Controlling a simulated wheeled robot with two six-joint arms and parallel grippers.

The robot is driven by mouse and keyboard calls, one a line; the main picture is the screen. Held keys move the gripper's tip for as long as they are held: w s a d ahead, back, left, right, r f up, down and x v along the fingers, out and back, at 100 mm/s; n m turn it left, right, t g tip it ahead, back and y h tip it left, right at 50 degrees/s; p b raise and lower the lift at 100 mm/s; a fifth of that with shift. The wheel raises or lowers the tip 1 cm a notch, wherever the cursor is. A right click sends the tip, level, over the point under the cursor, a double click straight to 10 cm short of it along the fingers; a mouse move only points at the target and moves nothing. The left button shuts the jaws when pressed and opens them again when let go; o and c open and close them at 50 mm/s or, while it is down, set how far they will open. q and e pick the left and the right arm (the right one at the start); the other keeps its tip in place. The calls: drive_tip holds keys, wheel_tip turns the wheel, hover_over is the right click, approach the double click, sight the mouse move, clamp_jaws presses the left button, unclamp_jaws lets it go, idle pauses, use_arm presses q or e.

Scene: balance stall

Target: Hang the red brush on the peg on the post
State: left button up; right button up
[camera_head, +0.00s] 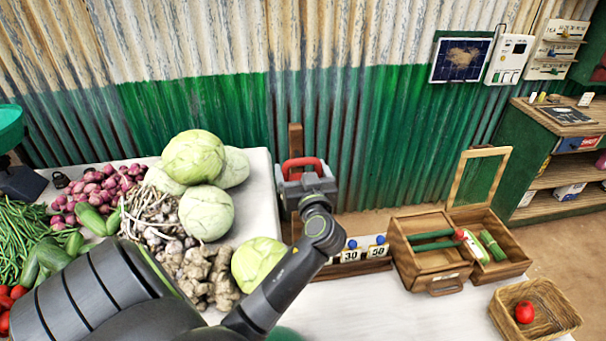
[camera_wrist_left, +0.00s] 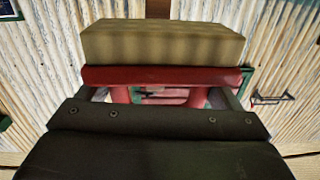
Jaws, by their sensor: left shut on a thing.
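My left gripper (camera_head: 304,178) is at the back edge of the white table, in front of the wooden post (camera_head: 295,140). It is shut on the red brush (camera_head: 303,162), whose red part shows just above the jaws. In the left wrist view the brush's red bar (camera_wrist_left: 165,76) lies across the jaws, with a pale beige bristle block (camera_wrist_left: 163,43) beyond it. A small piece of brown wood (camera_wrist_left: 158,8) shows past the bristles. The peg is hidden, and I cannot tell whether the brush touches it. My right gripper is not in view.
Cabbages (camera_head: 207,212), onions and ginger crowd the table left of my arm. To the right stand number cards (camera_head: 350,256) with blue knobs, an open wooden box (camera_head: 432,285) and a basket (camera_head: 560,318) with a tomato. The corrugated wall (camera_head: 390,130) rises close behind.

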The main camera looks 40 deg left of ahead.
use_arm(q)
drive_tip(key=shift+x, duration=1.3)
drive_tip(key=shift+p+x, duration=0.35)
drive_tip(key=shift+x, duration=0.4)
drive_tip(key=shift+w+a+f+b, duration=0.5)
drive_tip(key=shift+f+b, duration=0.1)
drive_tip(key=shift+b, duration=0.3)
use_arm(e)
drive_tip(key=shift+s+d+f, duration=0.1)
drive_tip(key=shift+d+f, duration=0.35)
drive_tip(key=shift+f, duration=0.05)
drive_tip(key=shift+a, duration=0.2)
use_arm(q)
drive_tip(key=o, duration=1.1)
drive_tip(key=shift+o, duration=0.2)
drive_tip(key=shift+d, duration=0.1)
